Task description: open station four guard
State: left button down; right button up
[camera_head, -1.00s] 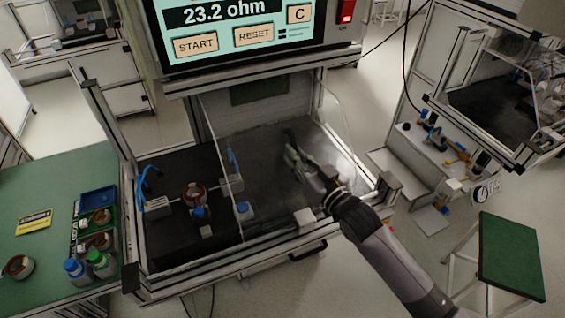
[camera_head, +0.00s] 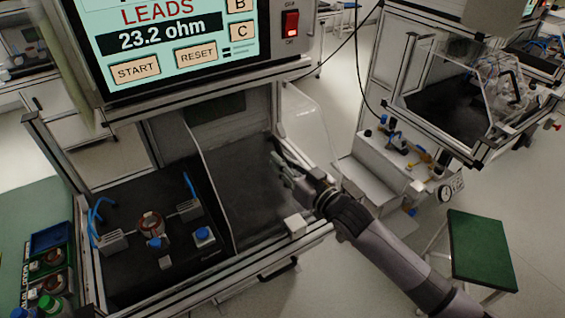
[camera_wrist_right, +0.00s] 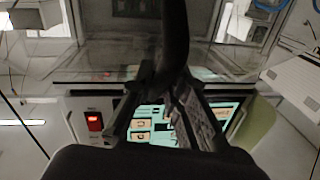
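The guard (camera_head: 305,118) is a clear sliding panel on the front of the test station. Its left edge runs down just right of the blue-topped box, leaving the left part of the bay uncovered. Its right end sticks out past the station's right post. My right gripper (camera_head: 278,168) is at the panel's middle. In the right wrist view, a dark upright handle bar (camera_wrist_right: 174,35) stands between the fingers of my right gripper (camera_wrist_right: 163,88), which look closed around it; their contact is partly hidden. My left gripper is not in view.
Inside the bay sit a copper-wound stator (camera_head: 151,224) and a blue-topped box (camera_head: 203,236). A screen (camera_head: 170,50) with a red switch (camera_head: 290,24) hangs above. A green stool (camera_head: 479,248) and another station (camera_head: 440,105) stand to the right.

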jog(key=shift+o, duration=1.8)
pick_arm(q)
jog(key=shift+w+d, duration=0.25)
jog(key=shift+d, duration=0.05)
pick_arm(e)
jog(key=shift+s+d+f, duration=0.1)
jog(key=shift+s, duration=0.05)
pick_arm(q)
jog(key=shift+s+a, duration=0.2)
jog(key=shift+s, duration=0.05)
pick_arm(e)
jog(key=v, duration=1.1)
jog(key=shift+s+d, duration=0.2)
jog(key=shift+s, duration=0.05)
